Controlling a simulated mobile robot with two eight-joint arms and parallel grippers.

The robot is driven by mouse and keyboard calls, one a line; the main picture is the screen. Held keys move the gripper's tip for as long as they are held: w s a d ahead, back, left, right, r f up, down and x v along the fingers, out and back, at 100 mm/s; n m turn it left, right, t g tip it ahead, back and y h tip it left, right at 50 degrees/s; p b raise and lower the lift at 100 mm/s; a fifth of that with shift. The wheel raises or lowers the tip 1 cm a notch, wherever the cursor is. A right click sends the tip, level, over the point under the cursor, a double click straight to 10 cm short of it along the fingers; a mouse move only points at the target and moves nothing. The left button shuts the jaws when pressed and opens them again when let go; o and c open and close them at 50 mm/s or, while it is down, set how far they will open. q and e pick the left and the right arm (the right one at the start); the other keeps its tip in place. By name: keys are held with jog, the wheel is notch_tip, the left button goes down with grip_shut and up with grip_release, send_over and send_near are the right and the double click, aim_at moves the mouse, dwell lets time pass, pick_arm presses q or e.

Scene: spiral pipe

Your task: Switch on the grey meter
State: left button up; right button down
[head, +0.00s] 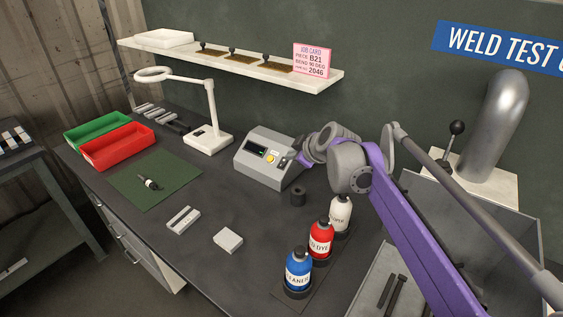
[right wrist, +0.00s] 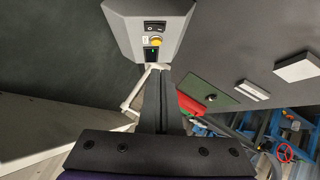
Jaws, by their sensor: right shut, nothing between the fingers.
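The grey meter (head: 250,165) stands on the dark bench near the back wall, with a sloped front, a dark display (head: 262,150) showing a small green mark, and a round yellow button (head: 270,159). In the right wrist view the meter (right wrist: 178,22) fills the top, with a black rocker switch (right wrist: 155,27) beside the yellow button (right wrist: 155,41). My right gripper (head: 288,161) is shut and empty, its tips close to the right part of the meter's front. They hide part of that front in the head view; I cannot tell if they touch. My left gripper is not in view.
A white magnifier lamp (head: 211,118) stands left of the meter. Blue (head: 298,273), red (head: 321,240) and white (head: 341,214) bottles stand in front of my right arm. Red (head: 118,148) and green (head: 95,131) trays and a green mat (head: 150,190) lie left.

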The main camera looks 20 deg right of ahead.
send_near(278, 164)
jog(key=w+a, duration=0.2)
jog(key=w, duration=0.1)
jog(key=shift+w+a+f+b, duration=0.2)
jog(key=shift+a+b, duration=0.15)
jog(key=shift+w+d+f, duration=0.15)
jog(key=shift+d+f, duration=0.15)
jog(key=shift+f, duration=0.25)
jog(key=shift+w+d+f, duration=0.15)
jog(key=shift+d+f, duration=0.15)
jog(key=shift+f, duration=0.25)
jog(key=shift+w+d+f, duration=0.15)
jog(key=shift+d+f, duration=0.05)
jog(key=shift+f, duration=0.4)
jog(key=shift+f, duration=0.3)
jog(key=shift+r, duration=0.25)
jog(key=shift+r+p, duration=0.6)
jog(key=shift+r, duration=0.05)
